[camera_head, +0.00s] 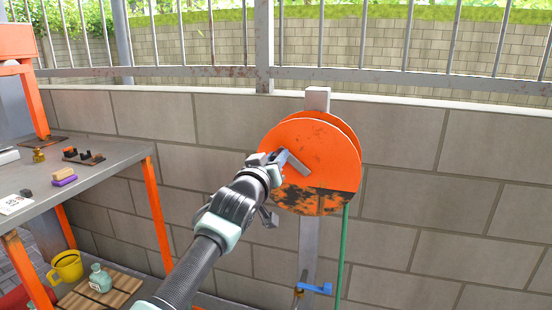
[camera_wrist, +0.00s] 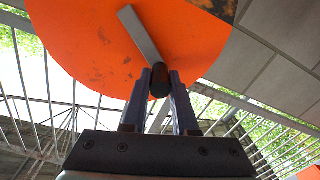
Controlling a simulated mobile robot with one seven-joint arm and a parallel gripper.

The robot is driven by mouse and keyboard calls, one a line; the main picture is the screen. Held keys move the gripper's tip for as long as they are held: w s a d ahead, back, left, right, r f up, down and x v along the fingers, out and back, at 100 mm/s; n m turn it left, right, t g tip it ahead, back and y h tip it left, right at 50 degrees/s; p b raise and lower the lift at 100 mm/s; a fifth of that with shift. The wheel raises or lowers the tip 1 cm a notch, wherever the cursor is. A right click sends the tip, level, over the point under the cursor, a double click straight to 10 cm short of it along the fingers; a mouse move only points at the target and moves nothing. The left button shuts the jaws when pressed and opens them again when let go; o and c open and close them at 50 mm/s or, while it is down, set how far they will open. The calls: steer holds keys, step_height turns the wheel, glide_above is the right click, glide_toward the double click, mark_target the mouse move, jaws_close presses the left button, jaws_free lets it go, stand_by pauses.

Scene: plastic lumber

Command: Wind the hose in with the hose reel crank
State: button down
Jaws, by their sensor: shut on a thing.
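The orange hose reel (camera_head: 325,150) is mounted on a grey post in front of the block wall, with black worn patches on its lower face. Its grey crank arm (camera_head: 298,163) runs from near the disc's middle up to the left. In the wrist view the crank arm (camera_wrist: 139,34) ends at a dark handle (camera_wrist: 159,80). My gripper (camera_wrist: 159,85) is shut on that handle; it also shows in the head view (camera_head: 280,158) at the reel's left side. The green hose (camera_head: 343,250) hangs straight down from the reel's right side.
A blue-handled tap (camera_head: 314,288) sits low on the post. At left, a grey workbench (camera_head: 105,168) with orange legs carries small items. Below it are a yellow watering can (camera_head: 66,267) and a teal bottle (camera_head: 100,278) on a wooden slatted board. The wall right of the reel is clear.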

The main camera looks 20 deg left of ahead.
steer(key=shift+d+r, duration=0.1)
steer(key=shift+r, duration=0.15)
steer(key=c, duration=0.7)
jaws_free()
steer(key=shift+f, duration=0.15)
steer(key=shift+s+p, duration=0.75)
steer(key=shift+s, duration=5.7)
steer(key=shift+d, duration=0.1)
